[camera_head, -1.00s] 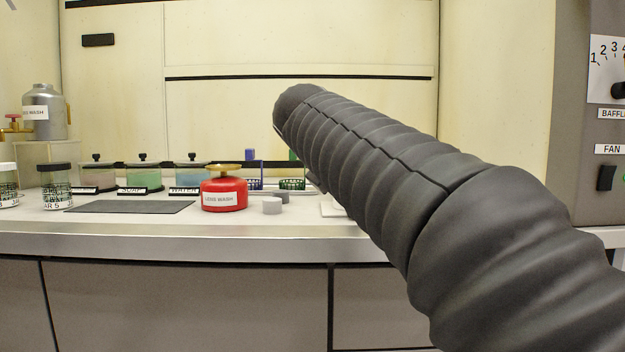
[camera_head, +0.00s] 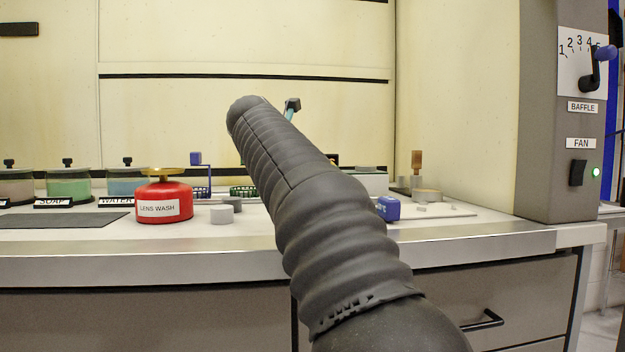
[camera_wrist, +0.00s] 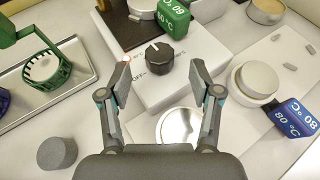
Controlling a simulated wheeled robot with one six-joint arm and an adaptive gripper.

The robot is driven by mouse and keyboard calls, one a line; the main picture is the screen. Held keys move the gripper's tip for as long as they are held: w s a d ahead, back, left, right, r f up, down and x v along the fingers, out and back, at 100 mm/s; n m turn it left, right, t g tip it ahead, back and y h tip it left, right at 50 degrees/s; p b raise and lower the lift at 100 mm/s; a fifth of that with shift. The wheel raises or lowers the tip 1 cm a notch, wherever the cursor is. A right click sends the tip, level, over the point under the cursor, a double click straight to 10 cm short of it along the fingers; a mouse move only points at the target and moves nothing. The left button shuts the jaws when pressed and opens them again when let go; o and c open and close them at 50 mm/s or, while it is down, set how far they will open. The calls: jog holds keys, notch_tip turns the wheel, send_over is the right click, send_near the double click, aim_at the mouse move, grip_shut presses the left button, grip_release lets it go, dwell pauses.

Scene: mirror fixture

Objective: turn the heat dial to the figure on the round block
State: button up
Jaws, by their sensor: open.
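The heat dial (camera_wrist: 160,58) is a black knob with a white pointer mark, on the white face of a hot plate (camera_wrist: 200,48), with "OFF" printed left of it. My gripper (camera_wrist: 160,66) is open, its two fingers on either side of the dial in the wrist view and apart from it. A green block (camera_wrist: 173,12) past the dial bears a °C figure, turned and partly cut off, that I cannot read surely. A blue block (camera_wrist: 297,118) reads "80 °C"; it also shows in the head view (camera_head: 388,208). I cannot tell which is the round block. My arm hides the dial there.
A green holder (camera_wrist: 45,60) stands on a metal tray at left. A grey cylinder (camera_wrist: 57,153), a silver disc (camera_wrist: 180,127) and a pale round dish (camera_wrist: 255,82) lie near. The red lens wash can (camera_head: 164,198) stands left of my arm.

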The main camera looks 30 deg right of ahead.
jog(key=x, duration=0.5)
jog(key=shift+w+d+f, duration=0.2)
jog(key=shift+w, duration=0.1)
jog(key=c, duration=1.2)
jog(key=shift+o, duration=0.2)
jog(key=shift+r+p, duration=0.15)
jog(key=shift+p, duration=0.15)
